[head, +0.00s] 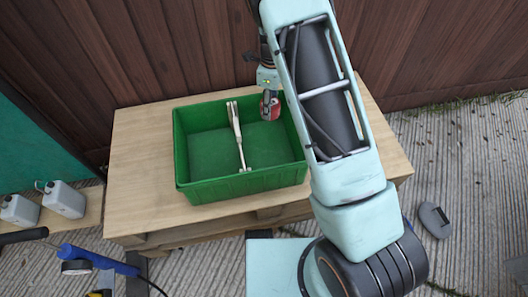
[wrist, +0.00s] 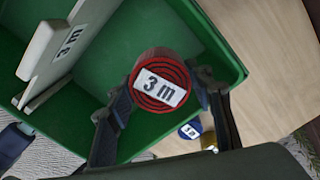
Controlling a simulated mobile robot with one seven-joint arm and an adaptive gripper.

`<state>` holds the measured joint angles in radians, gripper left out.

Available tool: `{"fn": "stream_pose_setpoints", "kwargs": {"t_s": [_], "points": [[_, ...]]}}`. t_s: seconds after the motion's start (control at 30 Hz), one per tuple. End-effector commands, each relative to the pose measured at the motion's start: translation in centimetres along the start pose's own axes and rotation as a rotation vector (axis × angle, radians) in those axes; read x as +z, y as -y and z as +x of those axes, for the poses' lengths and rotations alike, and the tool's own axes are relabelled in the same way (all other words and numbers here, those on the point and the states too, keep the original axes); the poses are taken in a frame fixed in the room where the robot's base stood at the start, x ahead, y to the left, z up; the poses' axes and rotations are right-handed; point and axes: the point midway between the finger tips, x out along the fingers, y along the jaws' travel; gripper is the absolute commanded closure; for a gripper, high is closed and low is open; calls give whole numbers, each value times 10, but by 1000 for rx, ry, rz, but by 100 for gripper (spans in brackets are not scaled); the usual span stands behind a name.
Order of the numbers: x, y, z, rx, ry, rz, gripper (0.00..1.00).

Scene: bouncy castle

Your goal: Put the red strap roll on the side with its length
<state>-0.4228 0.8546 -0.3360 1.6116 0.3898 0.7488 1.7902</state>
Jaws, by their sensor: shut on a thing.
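The red strap roll (wrist: 160,82) has a white "3 m" label on its end. My gripper (wrist: 163,110) is shut on the roll's sides. In the head view the roll (head: 271,108) is over the right compartment of the green crate (head: 245,187), near its right wall. I cannot tell whether it touches the crate floor. A pale divider (head: 237,135) splits the crate left and right. In the wrist view the divider (wrist: 48,80) bears an upside-down label (wrist: 71,41) that looks like "3 m", on the face towards the roll. No roll shows in the left compartment.
A blue roll (wrist: 190,130) with a white label, perhaps "1 m", is on the table outside the crate, beside a small brass-coloured thing (wrist: 208,141). My arm hides that spot in the head view. The wooden table (head: 140,165) is bare left of the crate.

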Motion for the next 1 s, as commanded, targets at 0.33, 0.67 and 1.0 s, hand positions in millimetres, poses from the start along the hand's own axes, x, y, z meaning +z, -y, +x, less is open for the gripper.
{"fn": "stream_pose_setpoints", "kwargs": {"t_s": [0.33,0.67,1.0], "points": [[16,4,35,-10,-5,260,81],[16,4,88,-9,-6,272,81],[16,5,129,-10,-5,271,81]]}}
